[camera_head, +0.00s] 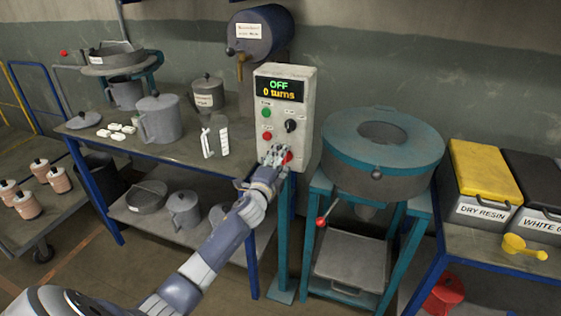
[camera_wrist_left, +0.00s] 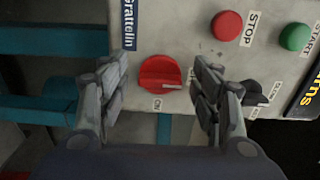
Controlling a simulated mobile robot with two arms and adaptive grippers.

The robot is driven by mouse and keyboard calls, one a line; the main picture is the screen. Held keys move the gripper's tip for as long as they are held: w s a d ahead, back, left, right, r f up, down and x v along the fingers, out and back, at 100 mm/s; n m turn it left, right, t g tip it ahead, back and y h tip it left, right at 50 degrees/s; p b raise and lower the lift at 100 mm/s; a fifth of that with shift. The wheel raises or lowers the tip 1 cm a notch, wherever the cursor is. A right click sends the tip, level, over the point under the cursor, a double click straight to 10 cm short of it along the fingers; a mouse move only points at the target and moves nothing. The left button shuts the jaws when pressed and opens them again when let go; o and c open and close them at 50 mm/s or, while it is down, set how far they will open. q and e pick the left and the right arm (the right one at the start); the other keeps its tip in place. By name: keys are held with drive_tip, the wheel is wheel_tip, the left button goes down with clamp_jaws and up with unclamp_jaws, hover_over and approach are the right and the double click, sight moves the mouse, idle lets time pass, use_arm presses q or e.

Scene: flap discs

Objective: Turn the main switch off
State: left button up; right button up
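The control box (camera_head: 284,115) is a pale panel on a teal post, with a display reading "OFF 0 turns". Its main switch, a red rotary knob (camera_wrist_left: 160,74), sits near the panel's lower edge beside an "ON" label. A pale mark on the knob lies toward its right side in the left wrist view. In the head view the knob (camera_head: 288,157) is partly hidden by my left gripper (camera_head: 275,155). In the left wrist view my left gripper (camera_wrist_left: 160,85) is open, with one finger on each side of the knob and visible gaps. My right gripper is not in view.
A red STOP button (camera_wrist_left: 227,26), a green START button (camera_wrist_left: 294,37) and a black selector (camera_wrist_left: 255,92) are close to the right finger. A teal sieve machine (camera_head: 382,150) stands right of the box. A cluttered workbench (camera_head: 185,150) stands left.

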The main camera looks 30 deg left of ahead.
use_arm(q)
drive_tip(key=v, duration=1.2)
idle(0.5)
drive_tip(key=s+d+f+n+g+h, duration=0.1)
drive_tip(key=s+d+f+n+g, duration=0.3)
drive_tip(key=f, duration=0.8)
drive_tip(key=s+a+f+g, duration=0.1)
drive_tip(key=s+f, duration=0.4)
drive_tip(key=f, duration=0.8)
drive_tip(key=s+d+f+n+g+h, duration=0.1)
drive_tip(key=s+d+f+n+g, duration=0.3)
drive_tip(key=f, duration=0.8)
drive_tip(key=s+d+f+n+g, duration=0.1)
drive_tip(key=s+f, duration=0.5)
drive_tip(key=s, duration=0.6)
drive_tip(key=s+d+f+n+g+h+p, duration=0.1)
drive_tip(key=s+d+f+n+g, duration=0.1)
drive_tip(key=s+d+f+g, duration=0.2)
drive_tip(key=s+d+f+n+g+h, duration=0.1)
drive_tip(key=s+d+f, duration=0.4)
drive_tip(key=s, duration=1.6)
wheel_tip(320, 180, down, 5)
drive_tip(key=shift+f+n+g, duration=0.2)
drive_tip(key=shift+n+g, duration=0.1)
drive_tip(key=shift+g, duration=0.4)
